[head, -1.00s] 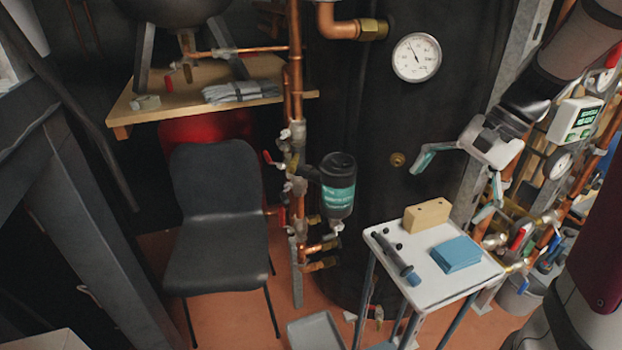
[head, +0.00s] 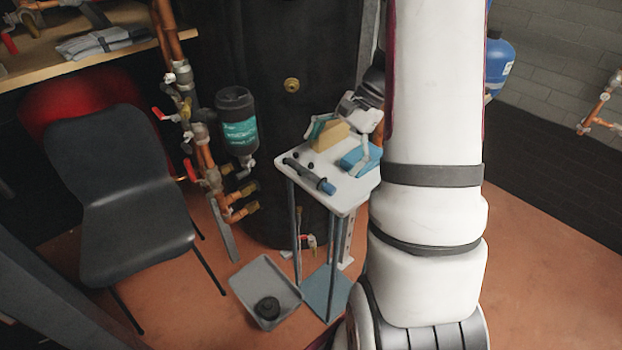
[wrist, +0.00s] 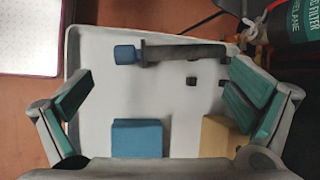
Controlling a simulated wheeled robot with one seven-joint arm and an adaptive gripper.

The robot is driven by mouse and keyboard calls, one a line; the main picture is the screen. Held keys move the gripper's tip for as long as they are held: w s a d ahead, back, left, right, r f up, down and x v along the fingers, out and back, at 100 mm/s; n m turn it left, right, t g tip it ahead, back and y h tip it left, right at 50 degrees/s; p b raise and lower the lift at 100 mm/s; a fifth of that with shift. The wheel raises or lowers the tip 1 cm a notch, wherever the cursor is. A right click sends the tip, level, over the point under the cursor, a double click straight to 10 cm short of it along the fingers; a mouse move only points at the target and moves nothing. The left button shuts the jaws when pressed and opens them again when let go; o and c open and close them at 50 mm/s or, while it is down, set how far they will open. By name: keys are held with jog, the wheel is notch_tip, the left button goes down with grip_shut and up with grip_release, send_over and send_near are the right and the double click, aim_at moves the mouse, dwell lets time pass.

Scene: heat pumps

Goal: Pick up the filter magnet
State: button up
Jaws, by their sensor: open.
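The filter magnet appears to be the dark rod with a blue end (head: 308,176) lying along the front left edge of the white trolley top (head: 350,196). In the wrist view the rod (wrist: 185,53) lies crosswise near the top's far edge, blue end to the left. My gripper (head: 340,142) is open and empty above the trolley top. In the wrist view its teal-padded fingers (wrist: 160,78) are wide apart, with the rod between and beyond them. Nothing is held.
A blue block (wrist: 137,138) and a tan block (wrist: 220,137) sit on the trolley beside small black pieces (wrist: 191,81). The black filter body (head: 238,125) and copper pipes stand to the left. A grey tray (head: 248,283) holding a black round part (head: 267,308) is on the floor.

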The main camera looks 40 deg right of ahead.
aim_at(315, 179)
jog(key=shift+a+b+x, duration=0.2)
jog(key=shift+b+x, duration=0.55)
jog(key=shift+x, duration=2.05)
jog(key=shift+s+a+r, duration=0.1)
jog(key=shift+s, duration=0.1)
jog(key=c, duration=2.4)
